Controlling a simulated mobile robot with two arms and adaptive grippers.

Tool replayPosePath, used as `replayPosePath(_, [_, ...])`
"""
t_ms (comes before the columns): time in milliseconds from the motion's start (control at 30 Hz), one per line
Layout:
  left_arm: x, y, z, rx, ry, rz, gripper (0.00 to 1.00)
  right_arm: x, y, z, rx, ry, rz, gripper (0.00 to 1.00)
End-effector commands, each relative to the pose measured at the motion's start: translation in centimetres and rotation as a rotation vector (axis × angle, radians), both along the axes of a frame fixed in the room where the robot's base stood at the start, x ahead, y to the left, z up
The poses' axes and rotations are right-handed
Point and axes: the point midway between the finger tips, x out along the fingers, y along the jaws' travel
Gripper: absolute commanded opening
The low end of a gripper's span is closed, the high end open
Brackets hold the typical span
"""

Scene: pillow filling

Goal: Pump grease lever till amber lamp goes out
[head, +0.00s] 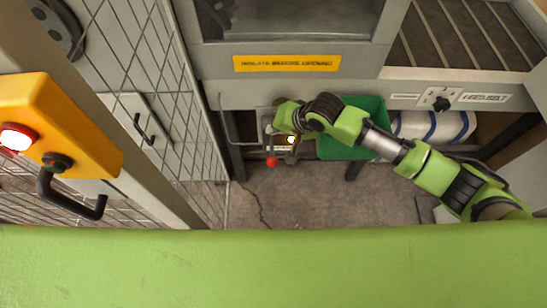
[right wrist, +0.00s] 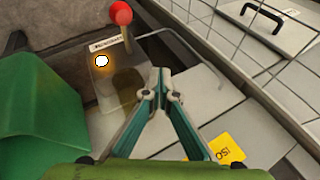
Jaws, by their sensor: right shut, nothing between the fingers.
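The grease unit is a small grey box (right wrist: 118,85) low on the machine front. Its amber lamp (right wrist: 101,61) is lit with a bright glow, and the lit lamp also shows in the head view (head: 291,139). The lever ends in a red ball knob (right wrist: 121,13), which also shows in the head view (head: 272,161). My right gripper (right wrist: 161,82) is shut and empty in front of the box, apart from the red knob. In the head view its fingertips are hard to make out at the box. My left gripper is not in view.
A green bin (head: 352,143) stands beside the box, under my right arm. A wire mesh guard (head: 150,50) is at the left. An orange control box (head: 70,130) with a lit red lamp is nearer. A striped roll (head: 432,126) lies at the right. The cracked floor (head: 300,205) is clear.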

Motion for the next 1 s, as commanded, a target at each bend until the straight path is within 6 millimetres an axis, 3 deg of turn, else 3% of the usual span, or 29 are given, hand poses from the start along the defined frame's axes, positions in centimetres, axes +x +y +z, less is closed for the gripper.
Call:
replayPosePath(367, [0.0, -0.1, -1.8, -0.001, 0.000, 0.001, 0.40, -0.3, -0.1, -1.6, -0.001, 0.000, 0.000, 0.00])
replayPosePath(767, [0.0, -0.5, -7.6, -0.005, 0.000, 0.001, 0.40, -1.4, -0.1, -6.6, -0.001, -0.002, 0.001, 0.00])
replayPosePath(1000, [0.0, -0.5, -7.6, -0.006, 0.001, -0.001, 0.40, -2.1, 0.0, -8.3, 0.000, 0.002, -0.001, 0.00])
